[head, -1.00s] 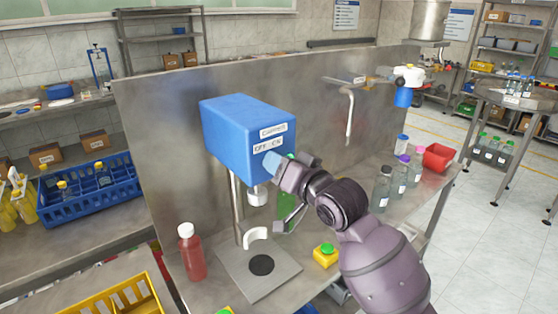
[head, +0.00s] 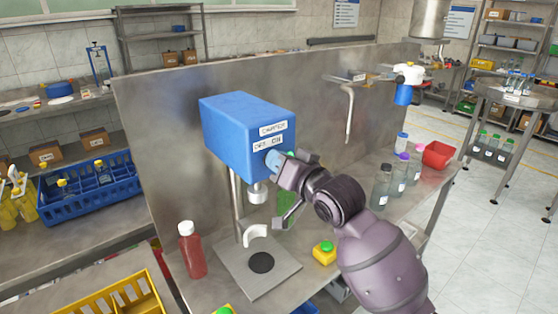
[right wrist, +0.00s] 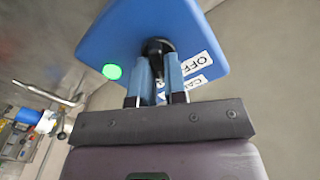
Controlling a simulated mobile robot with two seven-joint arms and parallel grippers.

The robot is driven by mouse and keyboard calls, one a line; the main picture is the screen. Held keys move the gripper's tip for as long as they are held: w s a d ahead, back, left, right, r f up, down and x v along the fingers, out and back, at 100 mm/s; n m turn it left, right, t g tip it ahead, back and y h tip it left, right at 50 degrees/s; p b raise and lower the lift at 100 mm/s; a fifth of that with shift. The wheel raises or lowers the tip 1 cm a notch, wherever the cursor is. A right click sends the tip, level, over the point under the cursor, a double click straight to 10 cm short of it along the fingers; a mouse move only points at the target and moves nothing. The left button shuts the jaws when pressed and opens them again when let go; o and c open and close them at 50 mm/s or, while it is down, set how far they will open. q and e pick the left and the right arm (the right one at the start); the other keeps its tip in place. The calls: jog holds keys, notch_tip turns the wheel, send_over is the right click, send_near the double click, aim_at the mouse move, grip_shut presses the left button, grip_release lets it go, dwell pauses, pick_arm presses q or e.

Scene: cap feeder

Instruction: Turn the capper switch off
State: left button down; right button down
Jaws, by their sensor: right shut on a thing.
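The capper is a blue box (head: 235,130) on a metal post, with a label and an OFF/ON plate (head: 268,144) on its front. My right gripper (head: 273,160) is at the lower part of that front face, just below the plate. In the right wrist view its two blue fingers (right wrist: 157,72) are shut on the black switch knob (right wrist: 157,48). A lit green lamp (right wrist: 112,71) is beside the knob. The fingers hide part of the knob, so I cannot tell which position it points to. My left gripper is not in view.
A red bottle (head: 191,252) stands left of the capper's base plate (head: 233,262). A yellow box with a green button (head: 324,253) is to its right. Several bottles and a red bin (head: 437,155) stand farther right. A metal panel (head: 160,140) rises behind.

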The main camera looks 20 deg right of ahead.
jog(key=n, duration=1.1)
jog(key=shift+s+a, duration=0.15)
jog(key=shift+a, duration=0.25)
jog(key=shift+n, duration=0.4)
jog(key=c, duration=1.2)
grip_release()
jog(key=shift+o, duration=0.2)
jog(key=b+v, duration=0.1)
jog(key=v, duration=0.9)
jog(key=shift+s+b, duration=0.35)
jog(key=shift+s, duration=0.05)
